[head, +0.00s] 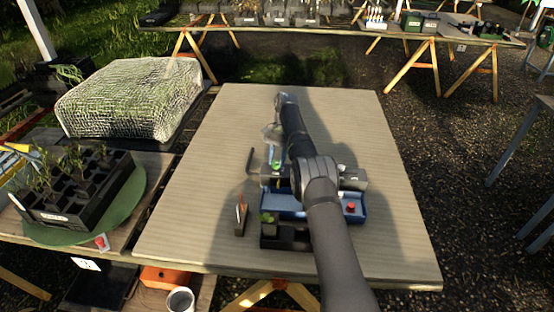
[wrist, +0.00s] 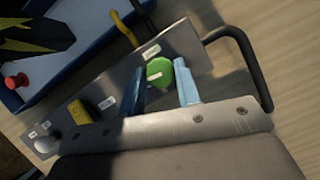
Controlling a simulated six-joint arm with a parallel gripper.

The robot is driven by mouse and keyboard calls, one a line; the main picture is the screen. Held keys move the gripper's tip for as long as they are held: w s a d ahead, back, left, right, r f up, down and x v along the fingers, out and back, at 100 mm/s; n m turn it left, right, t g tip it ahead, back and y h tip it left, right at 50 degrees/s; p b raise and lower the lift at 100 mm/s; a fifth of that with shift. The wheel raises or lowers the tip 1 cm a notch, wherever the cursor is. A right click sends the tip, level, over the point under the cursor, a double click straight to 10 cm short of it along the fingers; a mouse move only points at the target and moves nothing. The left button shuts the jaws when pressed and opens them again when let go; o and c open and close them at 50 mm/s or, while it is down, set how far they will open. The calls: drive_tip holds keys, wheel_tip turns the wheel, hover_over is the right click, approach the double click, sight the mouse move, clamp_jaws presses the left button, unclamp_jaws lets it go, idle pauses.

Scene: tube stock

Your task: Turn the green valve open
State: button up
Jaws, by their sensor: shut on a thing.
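The green valve (wrist: 159,73) is a round green knob on a grey metal panel (wrist: 190,45) with small white labels. In the wrist view, my gripper (wrist: 161,69) has its blue fingers on either side of the knob and is shut on it. In the head view, my gripper (head: 274,155) is over the panel's left part. A bit of green shows there (head: 277,166), but my arm covers the middle of the panel. How far the valve is turned cannot be told.
A yellow handle (wrist: 80,112) and a pale round knob (wrist: 45,146) sit on the same panel. A black bent pipe (wrist: 258,65) rises beside it. A blue tray (head: 283,208) with a red knob (head: 351,207) lies in front. The table's far part (head: 340,105) is clear.

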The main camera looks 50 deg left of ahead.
idle(0.4)
drive_tip(key=o, duration=1)
drive_tip(key=shift+c, duration=0.2)
